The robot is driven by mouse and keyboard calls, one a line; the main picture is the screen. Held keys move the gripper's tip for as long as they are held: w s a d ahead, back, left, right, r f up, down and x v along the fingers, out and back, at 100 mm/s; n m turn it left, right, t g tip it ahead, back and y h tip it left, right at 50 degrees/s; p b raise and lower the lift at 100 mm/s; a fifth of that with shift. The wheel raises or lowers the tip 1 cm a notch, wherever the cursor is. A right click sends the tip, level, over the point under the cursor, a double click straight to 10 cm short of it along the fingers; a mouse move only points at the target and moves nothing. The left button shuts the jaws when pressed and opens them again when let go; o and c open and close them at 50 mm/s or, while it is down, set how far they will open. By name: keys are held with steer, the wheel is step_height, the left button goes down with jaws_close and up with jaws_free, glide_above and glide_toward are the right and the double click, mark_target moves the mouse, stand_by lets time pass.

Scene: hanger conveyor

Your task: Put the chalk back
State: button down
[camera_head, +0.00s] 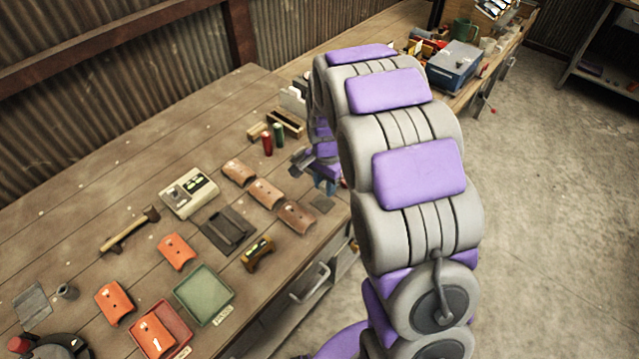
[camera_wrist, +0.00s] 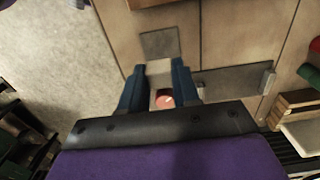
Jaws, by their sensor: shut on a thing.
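My gripper (camera_wrist: 160,80) has blue fingers and is shut on a pale, blocky thing (camera_wrist: 160,68), which I take to be the chalk. A round pinkish-red face (camera_wrist: 165,98) shows between the fingers, nearer the palm; I cannot tell whether it belongs to the held thing. In the head view my gripper (camera_head: 326,184) is at the right edge of the workbench (camera_head: 90,210), mostly behind my arm, and the chalk cannot be made out there. A dark grey square (camera_wrist: 158,42) lies on the bench beyond the fingertips; it also shows in the head view (camera_head: 322,203).
A wooden box (camera_head: 285,123), a red cylinder (camera_head: 267,144) and a green cylinder (camera_head: 279,134) stand behind my gripper. Brown curved pieces (camera_head: 266,191), a dark clamp-like block (camera_head: 229,230) and a brown brush-like piece (camera_head: 258,253) lie nearer.

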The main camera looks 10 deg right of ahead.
mark_target(323, 192)
steer(key=shift+d+f, duration=0.25)
steer(key=shift+f, duration=0.2)
steer(key=shift+f+b, duration=0.35)
steer(key=shift+s+a+f+b, duration=0.1)
steer(key=shift+a+f+b, duration=0.35)
steer(key=shift+a+f, duration=0.55)
steer(key=shift+f, duration=0.6)
steer(key=shift+d+f, duration=0.1)
steer(key=shift+d, duration=0.75)
steer(key=c, duration=1.2)
jaws_free()
steer(key=o, duration=0.4)
steer(key=shift+a, duration=0.75)
steer(key=shift+o, duration=0.2)
steer(key=shift+d+r, duration=0.2)
steer(key=shift+d, duration=0.25)
step_height(323, 192, up, 17)
steer(key=p, duration=0.3)
steer(key=shift+a+p, duration=0.35)
steer(key=shift+p, duration=0.05)
